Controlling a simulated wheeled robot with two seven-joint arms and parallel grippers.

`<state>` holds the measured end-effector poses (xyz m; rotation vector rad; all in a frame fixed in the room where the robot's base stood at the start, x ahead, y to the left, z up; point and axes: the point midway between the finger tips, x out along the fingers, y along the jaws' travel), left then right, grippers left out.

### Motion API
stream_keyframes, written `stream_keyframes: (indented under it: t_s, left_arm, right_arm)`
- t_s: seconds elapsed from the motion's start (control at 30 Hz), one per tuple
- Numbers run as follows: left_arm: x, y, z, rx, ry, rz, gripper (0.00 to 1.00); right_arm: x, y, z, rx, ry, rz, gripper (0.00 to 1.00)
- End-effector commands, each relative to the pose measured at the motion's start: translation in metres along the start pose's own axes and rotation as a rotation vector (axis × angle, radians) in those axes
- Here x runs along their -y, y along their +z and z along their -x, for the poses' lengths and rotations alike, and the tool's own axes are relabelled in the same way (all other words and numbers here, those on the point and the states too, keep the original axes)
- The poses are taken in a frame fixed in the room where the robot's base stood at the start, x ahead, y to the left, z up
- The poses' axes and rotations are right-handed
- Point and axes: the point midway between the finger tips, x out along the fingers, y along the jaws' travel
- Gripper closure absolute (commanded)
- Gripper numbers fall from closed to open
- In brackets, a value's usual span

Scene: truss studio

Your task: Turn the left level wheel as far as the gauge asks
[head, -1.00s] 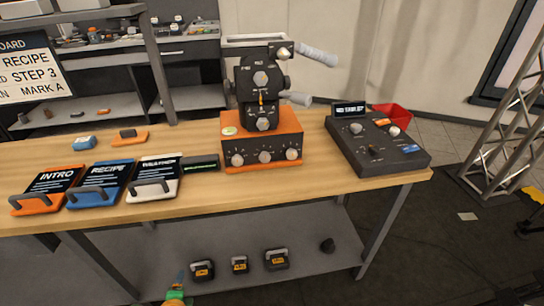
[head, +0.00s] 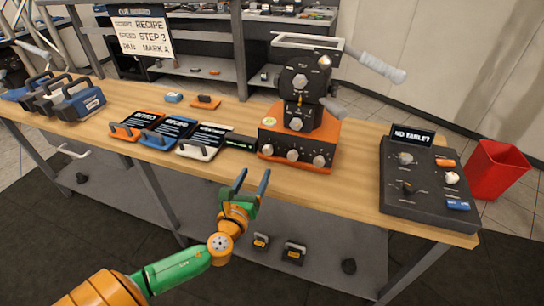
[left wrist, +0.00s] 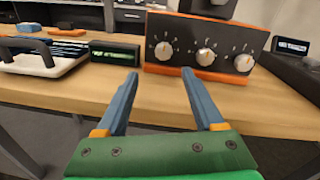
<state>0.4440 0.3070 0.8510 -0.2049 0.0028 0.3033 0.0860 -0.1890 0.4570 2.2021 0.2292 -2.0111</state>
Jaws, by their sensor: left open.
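The orange and black base box (head: 299,146) carries a row of three pale knobs on its front. The left knob (head: 267,149), which I take as the left level wheel, also shows in the left wrist view (left wrist: 163,50). A small dark gauge display (head: 240,141) with green text stands just left of the box; its text is too small to read, also in the left wrist view (left wrist: 115,52). My right gripper is not in view.
A black camera-like head (head: 306,80) stands on the box. Orange, blue and white handled plates (head: 165,139) lie left of the display. A dark control console (head: 430,205) and a red bin (head: 495,170) are at the right. Bare wooden tabletop (head: 350,180) lies between box and console.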

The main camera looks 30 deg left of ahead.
Motion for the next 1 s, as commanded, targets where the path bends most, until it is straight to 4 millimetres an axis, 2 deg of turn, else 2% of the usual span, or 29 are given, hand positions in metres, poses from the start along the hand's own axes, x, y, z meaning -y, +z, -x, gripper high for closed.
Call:
stream_keyframes:
  t_s: [0.1, 0.17, 0.4, 0.53, 0.87, 0.97, 1.0]
  left_arm:
    - [0.004, 0.004, -0.007, 0.023, -0.053, -0.165, 0.31]
    - [0.005, 0.005, -0.011, 0.028, -0.066, -0.204, 0.31]
    - [0.009, 0.006, -0.055, 0.031, -0.068, -0.212, 0.31]
    - [0.009, 0.006, -0.072, 0.03, -0.067, -0.21, 0.31]
    - [0.01, 0.006, -0.079, 0.026, -0.069, -0.208, 0.31]
    - [0.01, 0.006, -0.079, 0.026, -0.068, -0.208, 0.55]
    - [0.01, 0.006, -0.079, 0.026, -0.068, -0.208, 0.66]
  right_arm:
    - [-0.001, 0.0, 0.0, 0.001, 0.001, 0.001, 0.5]
    - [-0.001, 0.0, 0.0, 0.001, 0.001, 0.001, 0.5]
    - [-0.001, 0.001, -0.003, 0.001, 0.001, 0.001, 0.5]
    - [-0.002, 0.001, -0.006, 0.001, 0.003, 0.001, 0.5]
    - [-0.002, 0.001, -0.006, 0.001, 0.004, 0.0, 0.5]
    - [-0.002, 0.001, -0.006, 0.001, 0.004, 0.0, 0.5]
    - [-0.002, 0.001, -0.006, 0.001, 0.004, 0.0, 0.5]
